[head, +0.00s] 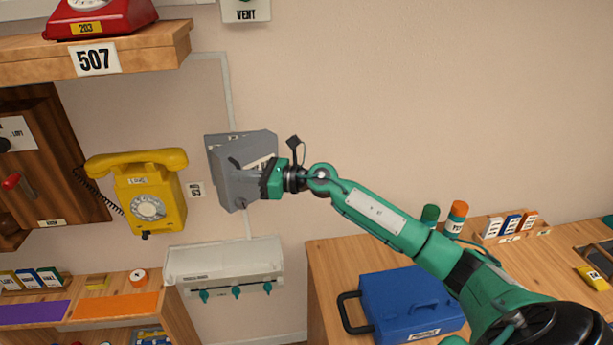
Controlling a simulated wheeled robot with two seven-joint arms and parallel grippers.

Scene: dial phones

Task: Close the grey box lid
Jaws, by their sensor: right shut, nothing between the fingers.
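The grey box (228,186) is mounted on the wall, left of the middle of the head view. Its grey lid seems to stand at an angle to the box, but how far it is open I cannot tell. A pale label shows partly on the box behind my gripper. My right gripper (260,177) is shut and empty at the right side of the box's front. It overlaps the box in the picture; whether it touches the lid I cannot tell. My left gripper is not in view.
A yellow dial phone (148,194) hangs left of the box. A white panel with green knobs (224,264) is below it. A blue case (405,306) sits on the wooden counter (322,262) under my right arm. A shelf marked 507 (135,52) juts out above left. The wall to the upper right is clear.

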